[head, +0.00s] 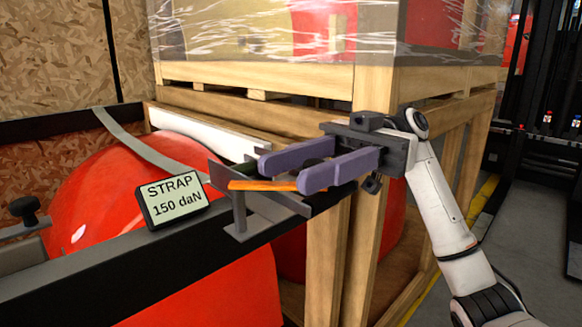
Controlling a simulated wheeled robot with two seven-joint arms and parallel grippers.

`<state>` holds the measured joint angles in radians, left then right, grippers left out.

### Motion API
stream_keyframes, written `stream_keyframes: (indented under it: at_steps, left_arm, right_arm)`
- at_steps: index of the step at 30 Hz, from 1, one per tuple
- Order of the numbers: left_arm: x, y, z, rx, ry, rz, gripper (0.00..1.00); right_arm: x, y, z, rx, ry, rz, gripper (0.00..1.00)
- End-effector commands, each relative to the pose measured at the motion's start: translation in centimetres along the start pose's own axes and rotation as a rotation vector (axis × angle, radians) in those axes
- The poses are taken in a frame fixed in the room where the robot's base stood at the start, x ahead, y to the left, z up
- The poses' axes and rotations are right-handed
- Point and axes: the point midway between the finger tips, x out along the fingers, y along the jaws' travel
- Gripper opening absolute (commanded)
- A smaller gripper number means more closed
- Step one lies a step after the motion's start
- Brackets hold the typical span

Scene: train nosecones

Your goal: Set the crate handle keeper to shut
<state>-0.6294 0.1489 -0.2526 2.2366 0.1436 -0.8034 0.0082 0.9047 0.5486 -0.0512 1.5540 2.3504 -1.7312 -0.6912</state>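A grey metal bracket (240,212) sits at the end of the dark beam, with a flat orange bar (262,185) lying across it. The bar looks like the handle; I cannot tell which part is the keeper or how it is set. My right gripper (285,172) comes in from the right above the bracket. Its two purple fingers are spread with a clear gap and nothing gripped between them. The nearer fingertip overlaps the orange bar's right end; I cannot tell whether they touch. The fingers hide part of the bracket. My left gripper is out of view.
A display reading "STRAP 150 daN" (172,200) stands on the dark beam (130,262), left of the bracket. A grey strap (140,143) crosses a red rounded body (110,190). A wooden crate frame (372,200) stands close behind my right gripper. A black knob (27,209) is far left.

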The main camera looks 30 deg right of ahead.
Motion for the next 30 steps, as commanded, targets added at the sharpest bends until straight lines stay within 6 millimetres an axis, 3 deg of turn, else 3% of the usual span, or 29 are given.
stream_keyframes:
  at_steps: [6, 12, 24, 30]
  left_arm:
    - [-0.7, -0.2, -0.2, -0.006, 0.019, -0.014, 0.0]
    - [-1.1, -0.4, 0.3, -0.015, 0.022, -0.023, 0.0]
    - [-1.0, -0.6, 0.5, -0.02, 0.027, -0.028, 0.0]
    - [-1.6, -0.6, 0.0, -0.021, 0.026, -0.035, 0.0]
  right_arm:
    - [-4.6, 0.1, -0.3, 0.0, 0.003, 0.005, 0.38]
    - [-7.5, 0.0, -0.2, -0.001, 0.001, 0.003, 0.38]
    - [-8.5, -0.1, 0.0, -0.001, 0.0, 0.001, 0.38]
    - [-8.5, -0.1, -1.1, -0.001, 0.0, 0.001, 0.04]
